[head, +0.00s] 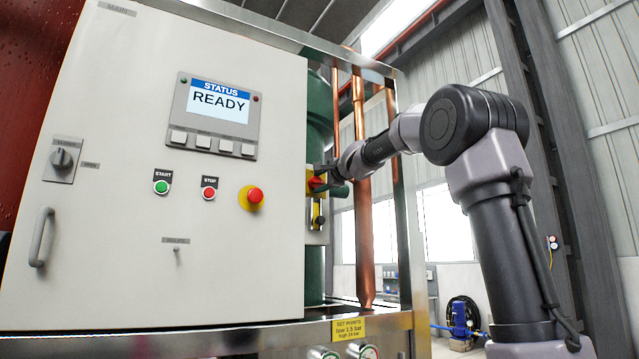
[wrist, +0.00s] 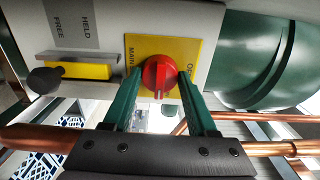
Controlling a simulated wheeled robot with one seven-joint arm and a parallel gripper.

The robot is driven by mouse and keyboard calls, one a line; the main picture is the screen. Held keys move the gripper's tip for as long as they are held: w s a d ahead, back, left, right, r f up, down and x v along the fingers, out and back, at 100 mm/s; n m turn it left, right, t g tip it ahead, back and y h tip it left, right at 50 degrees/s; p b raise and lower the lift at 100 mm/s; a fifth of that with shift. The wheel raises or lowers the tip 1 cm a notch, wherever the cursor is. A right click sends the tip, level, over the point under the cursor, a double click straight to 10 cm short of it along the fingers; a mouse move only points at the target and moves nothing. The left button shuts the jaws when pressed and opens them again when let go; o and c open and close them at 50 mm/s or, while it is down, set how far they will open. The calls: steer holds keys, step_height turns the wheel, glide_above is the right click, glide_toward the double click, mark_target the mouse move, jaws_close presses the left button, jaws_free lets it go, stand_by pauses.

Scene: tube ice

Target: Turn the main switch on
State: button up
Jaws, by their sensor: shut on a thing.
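The main switch is a red rotary knob (wrist: 158,70) on a yellow plate (wrist: 178,45). In the wrist view the plate carries the word MAIN and a partly hidden label starting with O. The knob's raised grip runs up and down in that view. My gripper (wrist: 161,82) has its two green fingers on either side of the knob and is shut on it. In the head view the red knob (head: 316,183) shows on the side of the cabinet, with my gripper (head: 330,178) at it, small and partly hidden.
The cabinet front (head: 120,270) has a READY status display (head: 219,102), start (head: 161,187) and stop (head: 209,194) buttons and a red emergency button (head: 254,195). Copper pipes (head: 362,240) and a green vessel (wrist: 270,60) stand close to the switch. A black-knobbed lever (wrist: 45,80) is beside it.

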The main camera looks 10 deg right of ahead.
steer(key=shift+f, duration=0.1)
steer(key=o, duration=1.4)
steer(key=shift+c, duration=0.2)
steer(key=v, duration=1)
steer(key=shift+s+d, duration=0.15)
steer(key=shift+s, duration=0.25)
steer(key=s+d+f+n+g+h, duration=0.1)
steer(key=s+f+n+g, duration=0.4)
steer(key=s+f, duration=1)
steer(key=s+d+f+n+g+h, duration=0.1)
steer(key=s+f+n+g, duration=0.4)
steer(key=s+f, duration=1)
step_height(320, 180, down, 8)
steer(key=shift+d+f+n+h, duration=0.15)
steer(key=shift+d+n+h, duration=0.15)
steer(key=shift+h, duration=0.5)
